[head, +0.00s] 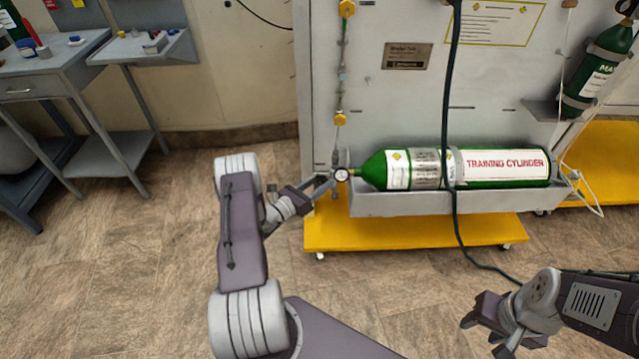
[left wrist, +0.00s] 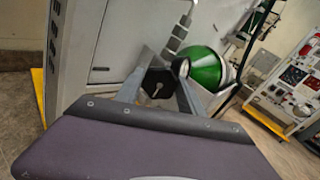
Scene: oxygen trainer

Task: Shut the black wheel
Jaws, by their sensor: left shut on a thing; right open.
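The green training cylinder (head: 460,168) lies on its side in a grey tray, with its valve end and a round gauge (head: 341,174) at the left. My left gripper (head: 327,184) is at this valve end. In the left wrist view the black wheel (left wrist: 157,84) sits between the two fingers of my left gripper (left wrist: 160,92), which is shut on it. The wheel is mostly hidden by the fingers in the head view. The cylinder's round green end (left wrist: 203,68) shows behind the gauge. My right gripper (head: 490,330) is open and empty, low at the right, away from the cylinder.
The tray (head: 400,205) is on a grey panel with a yellow wheeled base (head: 400,232). A black hose (head: 450,110) hangs in front of the cylinder down to the floor. A second green cylinder (head: 597,70) stands at the upper right. Grey tables (head: 60,75) stand at the left.

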